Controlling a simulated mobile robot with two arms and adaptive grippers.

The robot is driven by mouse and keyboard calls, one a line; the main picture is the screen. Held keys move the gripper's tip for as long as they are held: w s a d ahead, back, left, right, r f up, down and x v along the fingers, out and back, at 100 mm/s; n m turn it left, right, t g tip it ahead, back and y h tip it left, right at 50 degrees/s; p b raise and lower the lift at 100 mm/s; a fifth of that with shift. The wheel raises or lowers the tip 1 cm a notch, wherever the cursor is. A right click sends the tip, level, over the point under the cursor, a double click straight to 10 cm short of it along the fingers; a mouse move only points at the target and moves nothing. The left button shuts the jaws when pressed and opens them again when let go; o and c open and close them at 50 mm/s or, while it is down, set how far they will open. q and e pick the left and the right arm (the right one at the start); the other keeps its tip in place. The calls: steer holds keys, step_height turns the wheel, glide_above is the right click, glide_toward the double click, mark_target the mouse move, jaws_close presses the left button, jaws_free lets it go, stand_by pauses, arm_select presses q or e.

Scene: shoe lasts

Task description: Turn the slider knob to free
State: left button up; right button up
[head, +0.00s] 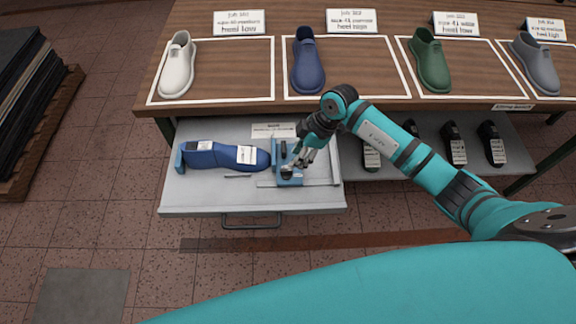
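A blue slider fixture (289,182) sits on a rail (318,184) in the pulled-out grey drawer. A blue shoe last (203,158) with white labels lies to its left, its toe close to the fixture. My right gripper (293,167) reaches down over the slider, fingertips at its top. The knob is hidden or too small to make out under the fingers, so I cannot tell whether they touch it or how it is turned. My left gripper is not in view.
The drawer (190,199) has a front handle (251,225) and a small card (273,130) at its back. The wooden bench (200,20) above holds white, blue, green and grey shoes in outlined places. Dark lasts (454,143) stand on a shelf at right.

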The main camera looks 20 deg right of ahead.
mark_target(287, 170)
steer(key=x, duration=0.7)
steer(key=shift+a+f, duration=0.15)
steer(key=shift+f, duration=0.05)
jaws_close()
